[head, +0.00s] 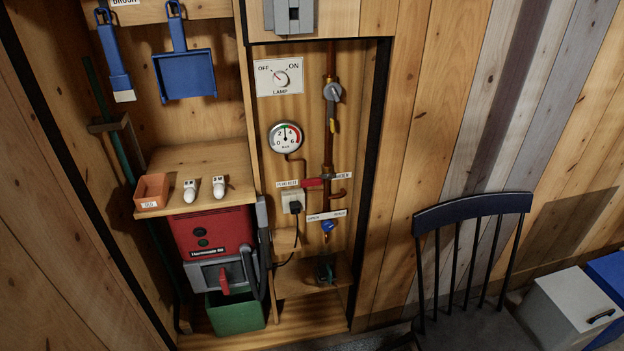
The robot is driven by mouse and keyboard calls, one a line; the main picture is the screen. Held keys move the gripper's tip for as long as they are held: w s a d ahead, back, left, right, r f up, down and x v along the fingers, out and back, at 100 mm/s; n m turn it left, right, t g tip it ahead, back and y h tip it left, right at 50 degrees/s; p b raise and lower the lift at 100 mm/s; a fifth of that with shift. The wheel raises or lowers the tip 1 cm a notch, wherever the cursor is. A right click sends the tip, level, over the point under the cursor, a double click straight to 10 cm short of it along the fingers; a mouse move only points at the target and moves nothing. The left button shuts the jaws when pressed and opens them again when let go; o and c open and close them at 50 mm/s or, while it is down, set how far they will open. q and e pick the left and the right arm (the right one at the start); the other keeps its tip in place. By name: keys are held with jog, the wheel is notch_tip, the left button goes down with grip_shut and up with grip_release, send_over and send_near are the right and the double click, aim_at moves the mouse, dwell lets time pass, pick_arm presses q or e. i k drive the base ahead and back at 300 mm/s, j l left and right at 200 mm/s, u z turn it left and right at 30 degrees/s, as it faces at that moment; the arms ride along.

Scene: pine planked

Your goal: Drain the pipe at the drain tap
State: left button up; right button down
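A copper pipe (329,140) runs down the wall inside the open cupboard. Near its top is a grey round valve (333,92) with a yellow part below it. A red-handled valve (313,183) sits lower on the pipe, and a short copper outlet (338,204) juts right below it. A blue tap (327,227) is at the pipe's lower end, under a small white label too small to read surely. The pressure gauge (285,138) beside the pipe has its needle near the middle. Neither of my grippers is in view.
A red machine (212,232) stands left of the pipe with a green bin (235,315) beneath. A shelf (205,160) holds an orange tray (152,191) and two white bulbs. A dark chair (472,225) stands right of the cupboard, near a grey box (572,308).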

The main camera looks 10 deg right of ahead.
aim_at(326, 225)
jog(key=i+l+z, duration=0.1)
jog(key=i+z, duration=0.35)
jog(key=i, duration=0.85)
jog(key=j+z, duration=0.45)
jog(key=j, duration=0.35)
